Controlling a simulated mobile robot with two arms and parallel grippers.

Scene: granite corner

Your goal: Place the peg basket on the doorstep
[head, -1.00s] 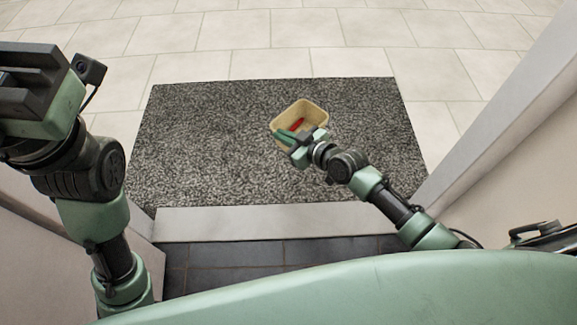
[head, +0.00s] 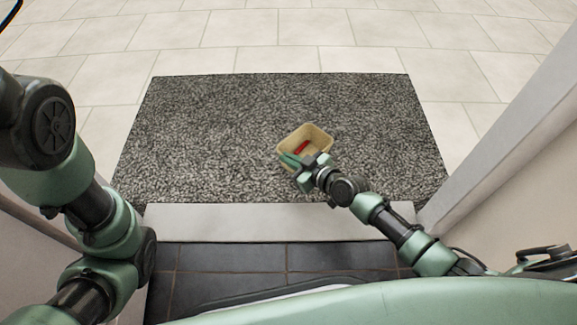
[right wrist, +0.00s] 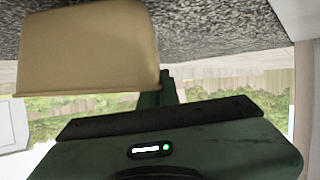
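The peg basket (head: 322,134) is a small tan open box with a red item inside. In the head view it is over the near middle of the dark speckled mat. My right gripper (head: 302,161) is shut on its near wall. The doorstep, a pale slab (head: 250,222), lies along the mat's near edge, bare. My left gripper is out of view; only its arm shows at left.
The speckled mat (head: 200,120) is otherwise clear, with pale floor tiles (head: 240,30) beyond. A pale door jamb (head: 500,140) stands on the right and a wall on the left. Dark tiles (head: 230,260) lie on the near side of the slab.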

